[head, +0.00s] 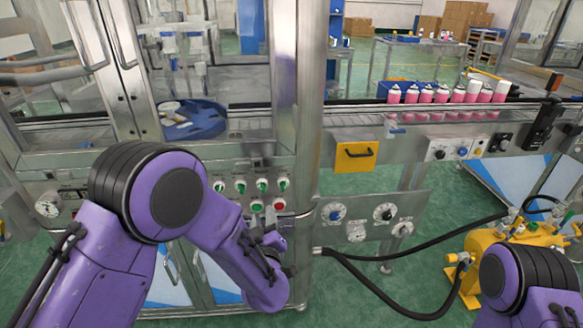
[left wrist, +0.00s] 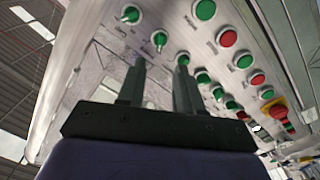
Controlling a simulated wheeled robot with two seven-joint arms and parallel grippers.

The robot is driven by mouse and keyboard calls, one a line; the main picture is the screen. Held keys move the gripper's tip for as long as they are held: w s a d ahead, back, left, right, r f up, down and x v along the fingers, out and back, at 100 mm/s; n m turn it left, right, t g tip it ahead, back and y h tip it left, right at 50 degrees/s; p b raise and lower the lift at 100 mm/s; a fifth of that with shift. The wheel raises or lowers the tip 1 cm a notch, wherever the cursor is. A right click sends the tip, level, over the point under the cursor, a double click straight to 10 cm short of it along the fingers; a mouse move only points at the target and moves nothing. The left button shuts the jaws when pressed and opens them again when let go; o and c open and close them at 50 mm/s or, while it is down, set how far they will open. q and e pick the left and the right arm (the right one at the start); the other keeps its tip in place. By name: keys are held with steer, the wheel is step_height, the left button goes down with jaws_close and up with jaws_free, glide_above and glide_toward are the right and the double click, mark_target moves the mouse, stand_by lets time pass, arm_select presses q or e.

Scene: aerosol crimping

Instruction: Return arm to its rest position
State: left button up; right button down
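My left arm (head: 160,190) is purple with black joint bands. It comes in from the left in the head view and bends down in front of the machine's button panel (head: 232,198). My left gripper (left wrist: 158,85) shows clearly in the left wrist view. Its two dark fingers stand apart with nothing between them. They point toward the metal panel with green and red buttons (left wrist: 228,38); I cannot tell whether they touch it. Only the upper part of my right arm (head: 520,280) shows at the lower right of the head view. My right gripper is out of view.
Behind a metal post, a conveyor (head: 430,108) carries several pink cans with white caps (head: 458,92). A blue round tray (head: 205,122) sits inside the machine. A yellow pump (head: 510,262) with black hoses stands on the green floor at the right. A red emergency knob (left wrist: 275,108) is on the panel.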

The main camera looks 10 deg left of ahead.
arm_select(q)
steer(key=s+a+f+m+g+h, duration=0.1)
steer(key=s+a+f+g, duration=0.2)
steer(key=s+f, duration=0.4)
steer(key=s+a+f+m+g+h, duration=0.2)
steer(key=s+f+g, duration=0.15)
steer(key=f, duration=0.55)
steer(key=s+a+f+g, duration=0.2)
steer(key=s+a+f, duration=0.1)
steer(key=s, duration=0.5)
steer(key=s+a+f+g+y, duration=0.1)
steer(key=s+a+f+g, duration=0.1)
steer(key=s, duration=0.7)
steer(key=s+a+f+g, duration=0.3)
steer(key=s+f, duration=0.3)
steer(key=s, duration=0.2)
steer(key=shift+s+a+f+g, duration=0.2)
steer(key=shift+s+a+g, duration=0.1)
steer(key=shift+g, duration=0.05)
